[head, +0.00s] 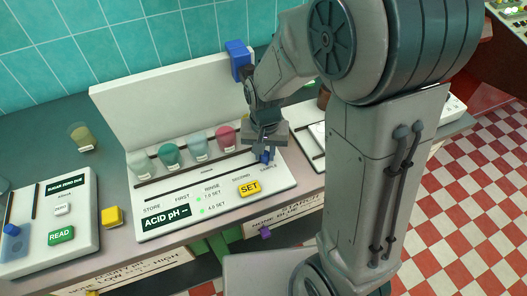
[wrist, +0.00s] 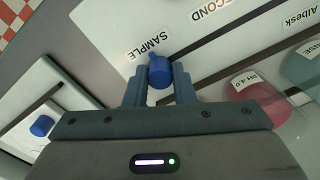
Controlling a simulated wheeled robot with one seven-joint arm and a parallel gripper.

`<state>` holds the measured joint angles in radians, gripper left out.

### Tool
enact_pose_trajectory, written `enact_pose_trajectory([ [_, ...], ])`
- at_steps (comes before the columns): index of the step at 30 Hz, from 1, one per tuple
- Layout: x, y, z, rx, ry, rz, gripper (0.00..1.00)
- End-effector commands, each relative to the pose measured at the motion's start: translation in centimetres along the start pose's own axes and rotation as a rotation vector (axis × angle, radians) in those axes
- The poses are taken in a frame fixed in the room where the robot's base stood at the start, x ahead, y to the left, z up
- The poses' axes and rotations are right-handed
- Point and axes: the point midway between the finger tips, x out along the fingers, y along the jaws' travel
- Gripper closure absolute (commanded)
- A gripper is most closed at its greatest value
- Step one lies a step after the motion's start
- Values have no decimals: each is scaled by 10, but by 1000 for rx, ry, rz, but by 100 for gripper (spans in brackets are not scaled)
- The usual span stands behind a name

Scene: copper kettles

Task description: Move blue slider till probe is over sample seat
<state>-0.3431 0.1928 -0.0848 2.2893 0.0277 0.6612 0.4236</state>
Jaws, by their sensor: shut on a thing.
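The blue slider (head: 265,157) is a small knob at the right end of the dark slot on the white ACID pH panel (head: 283,180). My gripper (head: 264,148) is shut on it. In the wrist view the blue slider (wrist: 160,72) sits between the two fingers, beside the SAMPLE label (wrist: 145,43). A blue block (head: 238,58), perhaps the probe's carriage, is at the top of the upright back plate, toward its right end. A probe tip cannot be made out. The sample seat is hidden behind my gripper and arm.
Several cups stand in a row behind the slot, including a pink cup (head: 225,136) and a teal cup (head: 171,154). A yellow SET button (head: 249,188) is in front. A SUGAR panel (head: 75,205) with a green READ button is at left; another white panel lies right.

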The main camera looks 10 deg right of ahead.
Motion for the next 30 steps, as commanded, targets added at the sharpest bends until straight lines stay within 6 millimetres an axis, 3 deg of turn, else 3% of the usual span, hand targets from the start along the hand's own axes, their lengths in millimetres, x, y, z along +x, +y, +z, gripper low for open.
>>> enact_pose_trajectory([
  [11,-1,4,-3,0,5,1,100],
  [12,-1,4,-4,2,5,1,71],
  [14,-1,4,-3,2,4,1,55],
  [24,-3,2,-2,-3,3,0,55],
  [30,-31,2,-3,-2,8,-3,55],
])
